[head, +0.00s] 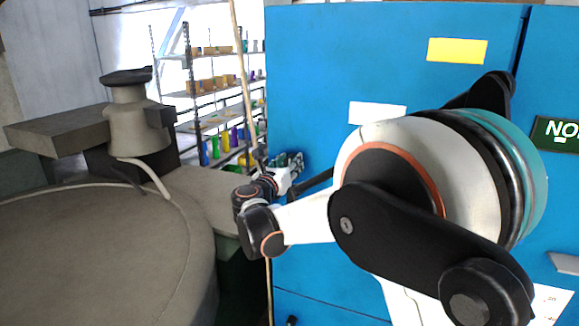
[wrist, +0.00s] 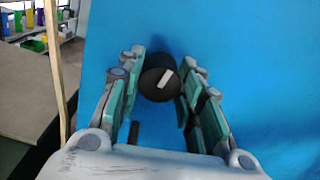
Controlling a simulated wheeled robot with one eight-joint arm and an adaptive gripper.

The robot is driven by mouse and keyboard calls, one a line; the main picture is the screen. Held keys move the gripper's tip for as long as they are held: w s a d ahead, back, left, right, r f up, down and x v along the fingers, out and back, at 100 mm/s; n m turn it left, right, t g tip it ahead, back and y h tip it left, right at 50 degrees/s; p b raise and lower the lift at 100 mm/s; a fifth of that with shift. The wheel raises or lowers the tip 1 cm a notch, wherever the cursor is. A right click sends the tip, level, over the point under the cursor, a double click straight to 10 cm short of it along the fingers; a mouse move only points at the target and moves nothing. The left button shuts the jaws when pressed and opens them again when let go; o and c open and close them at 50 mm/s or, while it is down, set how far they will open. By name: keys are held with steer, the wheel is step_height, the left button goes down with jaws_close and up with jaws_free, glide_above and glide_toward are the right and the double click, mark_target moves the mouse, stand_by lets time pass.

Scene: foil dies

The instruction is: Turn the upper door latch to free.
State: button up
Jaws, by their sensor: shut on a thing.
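The upper door latch (wrist: 158,84) is a round black knob on the blue door (wrist: 240,40), with a short pale mark on its face. In the wrist view the mark leans from lower left to upper right, tilted off upright. My gripper (wrist: 161,66) has its green-padded fingers on either side of the knob and is shut on it. In the head view my gripper (head: 291,166) is at the left edge of the blue cabinet (head: 330,60); the latch cannot be made out there.
My arm covers much of the cabinet front. A wooden pole (head: 242,70) stands just left of the cabinet edge. A large grey-brown machine (head: 95,250) fills the left. Shelves (head: 215,90) with coloured items stand behind. A small dark thing (head: 291,320) is low on the cabinet.

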steer(key=m+b, duration=0.2)
steer(key=m, duration=0.2)
steer(key=shift+f, duration=0.1)
steer(key=m+b, duration=0.1)
steer(key=m, duration=0.3)
steer(key=shift+m, duration=0.4)
steer(key=m+b, duration=0.1)
steer(key=m, duration=0.3)
steer(key=shift+d+m+b, duration=0.1)
steer(key=shift+m+b, duration=0.4)
steer(key=shift+m, duration=1.4)
steer(key=o, duration=1.1)
steer(key=shift+c, duration=0.2)
steer(key=shift+s, duration=0.1)
